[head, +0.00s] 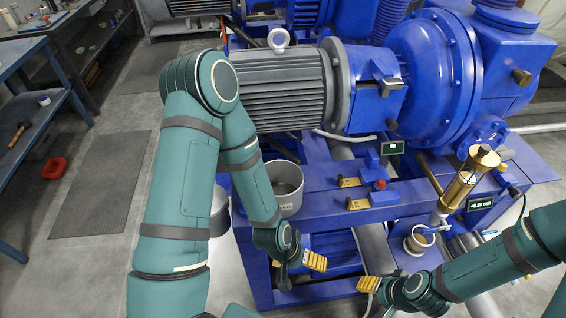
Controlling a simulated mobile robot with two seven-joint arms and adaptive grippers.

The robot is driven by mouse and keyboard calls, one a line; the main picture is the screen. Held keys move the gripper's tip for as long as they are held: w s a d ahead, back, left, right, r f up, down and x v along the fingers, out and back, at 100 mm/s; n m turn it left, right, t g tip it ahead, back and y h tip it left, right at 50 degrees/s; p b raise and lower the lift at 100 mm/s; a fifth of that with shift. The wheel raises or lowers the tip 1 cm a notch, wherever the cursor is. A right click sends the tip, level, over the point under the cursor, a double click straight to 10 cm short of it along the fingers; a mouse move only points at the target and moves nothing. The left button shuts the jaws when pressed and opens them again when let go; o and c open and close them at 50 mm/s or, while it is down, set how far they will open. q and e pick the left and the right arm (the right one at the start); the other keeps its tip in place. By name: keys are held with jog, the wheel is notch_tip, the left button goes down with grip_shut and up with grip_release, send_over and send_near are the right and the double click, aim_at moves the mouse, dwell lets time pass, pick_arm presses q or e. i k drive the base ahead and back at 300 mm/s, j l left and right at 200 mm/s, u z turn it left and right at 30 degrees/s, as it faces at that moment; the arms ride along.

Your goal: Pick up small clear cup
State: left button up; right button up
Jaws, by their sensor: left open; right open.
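A small cup-like vessel (419,242) with a tan inside stands on the blue pump frame, below a brass-capped glass cylinder (458,188). I cannot tell for sure that it is the clear cup. A blue piece lies at its rim. My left gripper (298,270) is open and empty in front of the blue frame, left of the vessel. My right gripper (378,295) is open and empty, in front of the vessel and lower left of it. Neither gripper touches the vessel. The far fingers of both grippers are partly hidden.
The blue pump (432,75) and grey finned motor (283,90) fill the back. A grey pot (286,190) stands behind my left forearm. A red knob (380,184) and small display (481,203) sit on the blue frame (335,205). A workbench (22,55) is at left.

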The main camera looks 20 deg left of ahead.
aim_at(416, 245)
jog(key=u, duration=0.8)
jog(key=z, duration=1.45)
